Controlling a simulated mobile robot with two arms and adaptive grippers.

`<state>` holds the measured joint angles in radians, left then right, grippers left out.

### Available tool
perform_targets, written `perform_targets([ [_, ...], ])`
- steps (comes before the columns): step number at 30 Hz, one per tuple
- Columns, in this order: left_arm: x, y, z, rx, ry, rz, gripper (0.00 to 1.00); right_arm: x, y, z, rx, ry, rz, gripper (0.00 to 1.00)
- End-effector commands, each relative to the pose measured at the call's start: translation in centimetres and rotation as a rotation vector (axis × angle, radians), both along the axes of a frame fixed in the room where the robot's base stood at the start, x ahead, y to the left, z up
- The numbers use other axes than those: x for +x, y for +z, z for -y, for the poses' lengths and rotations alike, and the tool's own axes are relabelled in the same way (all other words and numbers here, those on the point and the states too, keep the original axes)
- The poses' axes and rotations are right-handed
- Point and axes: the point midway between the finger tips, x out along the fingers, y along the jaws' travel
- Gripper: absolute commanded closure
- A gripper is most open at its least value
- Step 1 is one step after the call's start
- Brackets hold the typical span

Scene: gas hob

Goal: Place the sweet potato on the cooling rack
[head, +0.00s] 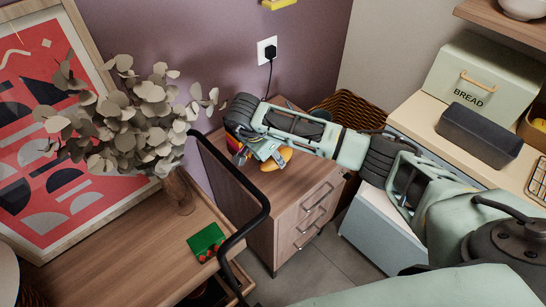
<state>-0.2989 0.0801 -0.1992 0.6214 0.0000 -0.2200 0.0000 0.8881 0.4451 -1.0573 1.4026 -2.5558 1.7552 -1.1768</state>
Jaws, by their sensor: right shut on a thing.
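My right gripper (256,155) is over the wooden drawer cabinet at the centre, at the end of my arm coming in from the right. It is shut on an orange, rounded thing (280,158), which looks like the sweet potato and is partly hidden by the fingers. I cannot tell whether it touches the cabinet top. The cooling rack (538,183), a dark wire grid, lies on the counter at the far right, cut off by the picture's edge. My left gripper is not in view.
A dark red and yellow thing (233,144) is beside the right gripper. A grey loaf tin (479,134) and a green bread box (483,78) stand on the right counter. A wicker basket (351,108) is behind my arm. A black curved rail (262,200) stands in front.

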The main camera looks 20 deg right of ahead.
Motion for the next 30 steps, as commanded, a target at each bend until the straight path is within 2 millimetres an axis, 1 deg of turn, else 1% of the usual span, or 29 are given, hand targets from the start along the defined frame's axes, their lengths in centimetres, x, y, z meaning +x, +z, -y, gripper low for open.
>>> perform_targets([
  [4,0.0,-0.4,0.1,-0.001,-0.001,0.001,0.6,0.0,-0.4,0.0,-0.001,0.0,0.0,0.93],
  [5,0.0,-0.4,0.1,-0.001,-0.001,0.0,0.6,0.0,-0.4,0.0,-0.001,0.0,0.0,0.6],
  [11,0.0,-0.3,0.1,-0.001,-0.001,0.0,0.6,0.0,-0.3,0.0,0.0,0.0,-0.001,0.42],
  [20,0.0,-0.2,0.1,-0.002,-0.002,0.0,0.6,0.0,-0.3,0.0,0.0,0.0,-0.001,0.42],
  [23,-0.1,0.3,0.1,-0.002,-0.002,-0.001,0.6,0.0,0.3,0.0,0.001,0.0,-0.001,0.42],
  [26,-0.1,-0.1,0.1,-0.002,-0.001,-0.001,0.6,-0.1,1.4,-0.5,0.001,0.0,0.003,0.42],
  [30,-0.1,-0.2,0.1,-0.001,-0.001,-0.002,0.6,-0.5,4.2,-1.6,0.002,0.002,0.005,0.42],
])
